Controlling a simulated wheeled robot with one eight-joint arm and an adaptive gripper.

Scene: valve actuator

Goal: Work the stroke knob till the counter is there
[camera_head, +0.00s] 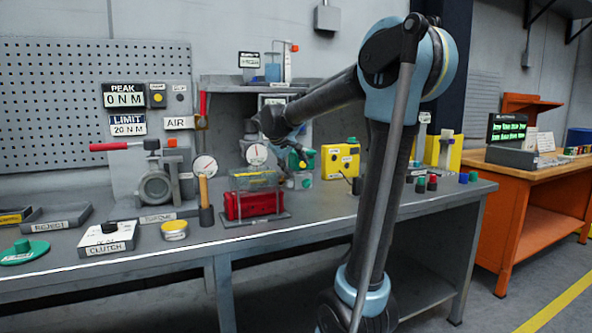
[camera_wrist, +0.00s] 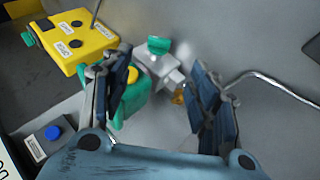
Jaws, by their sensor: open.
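In the wrist view my gripper (camera_wrist: 162,72) is open, with its two dark fingers apart and nothing held between them. Beyond and between the fingers are a grey metal fitting (camera_wrist: 155,66) with a green top piece (camera_wrist: 159,45), and a green block (camera_wrist: 134,96) with a yellow round top (camera_wrist: 131,75). The left finger partly hides the green block. A yellow box (camera_wrist: 75,38) with black knobs and small labels is at upper left; it also shows in the head view (camera_head: 340,161). I cannot tell which part is the stroke knob, and no counter reading is legible.
On the grey bench (camera_head: 130,263) stand a red-handled valve rig (camera_head: 155,185), a clear-topped red box (camera_head: 254,203), a CLUTCH box (camera_head: 108,238) and gauges. In the wrist view a grey box with a blue button (camera_wrist: 53,133) is at lower left. A bent metal rod (camera_wrist: 270,80) is at right.

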